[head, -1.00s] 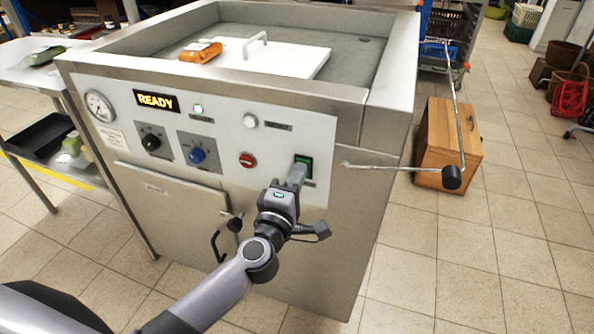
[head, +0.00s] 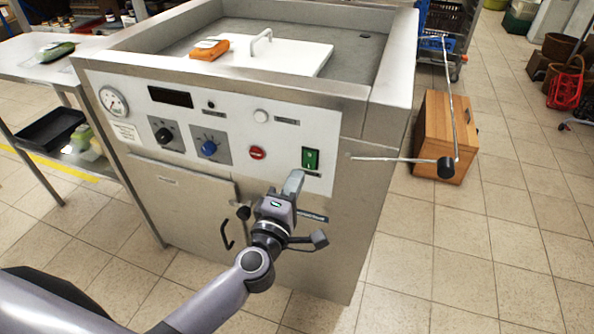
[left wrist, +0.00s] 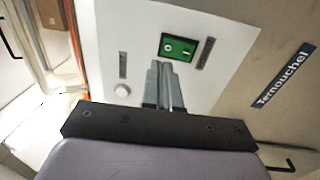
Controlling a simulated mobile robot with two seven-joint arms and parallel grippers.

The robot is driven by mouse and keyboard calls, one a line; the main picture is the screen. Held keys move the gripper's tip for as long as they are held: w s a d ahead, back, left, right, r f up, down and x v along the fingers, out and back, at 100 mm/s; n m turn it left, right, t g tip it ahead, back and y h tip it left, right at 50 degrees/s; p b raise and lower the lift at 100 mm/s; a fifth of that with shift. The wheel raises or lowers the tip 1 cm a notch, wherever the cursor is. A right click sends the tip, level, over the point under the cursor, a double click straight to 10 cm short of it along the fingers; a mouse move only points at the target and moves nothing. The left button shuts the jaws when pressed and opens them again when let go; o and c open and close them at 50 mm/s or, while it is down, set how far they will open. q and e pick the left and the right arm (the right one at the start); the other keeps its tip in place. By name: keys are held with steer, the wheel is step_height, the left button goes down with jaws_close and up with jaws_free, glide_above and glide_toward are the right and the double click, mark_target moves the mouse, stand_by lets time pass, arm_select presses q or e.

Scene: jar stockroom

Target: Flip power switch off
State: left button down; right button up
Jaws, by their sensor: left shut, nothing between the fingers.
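The power switch (head: 311,158) is a green rocker in a dark frame at the right end of the machine's white control panel (head: 285,135). It also shows in the left wrist view (left wrist: 178,47), with white marks on it. The display (head: 170,97) on the panel is dark, and the small lamp (head: 211,105) beside it is unlit. My left gripper (head: 295,176) is shut and empty, just below and left of the switch. In the left wrist view its fingertips (left wrist: 165,66) are close below the switch; I cannot tell whether they touch. My right gripper is out of view.
A metal lever with a black knob (head: 446,168) sticks out from the machine's right side. A wooden box (head: 440,140) stands on the floor behind it. An orange packet (head: 208,50) lies on top of the machine. A side table (head: 40,68) stands at left.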

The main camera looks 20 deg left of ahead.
arm_select(q)
steer(key=s+r, duration=0.1)
steer(key=s, duration=0.6)
steer(key=shift+s+p, duration=0.2)
steer(key=shift+p, duration=0.1)
steer(key=shift+a, duration=0.1)
steer(key=s+a+f+m+g+p, duration=0.2)
steer(key=s+f+m+g, duration=0.2)
steer(key=s+f+m, duration=0.3)
steer(key=s+a+f+m+g+h+p, duration=0.1)
steer(key=s+a+f+m+g+p, duration=0.1)
steer(key=s+f+m, duration=0.5)
steer(key=a+m+g, duration=0.1)
steer(key=m+g, duration=0.1)
steer(key=m, duration=0.4)
steer(key=shift+s+f+g+h, duration=0.2)
steer(key=shift+f+g+h, duration=0.1)
steer(key=shift+f, duration=0.05)
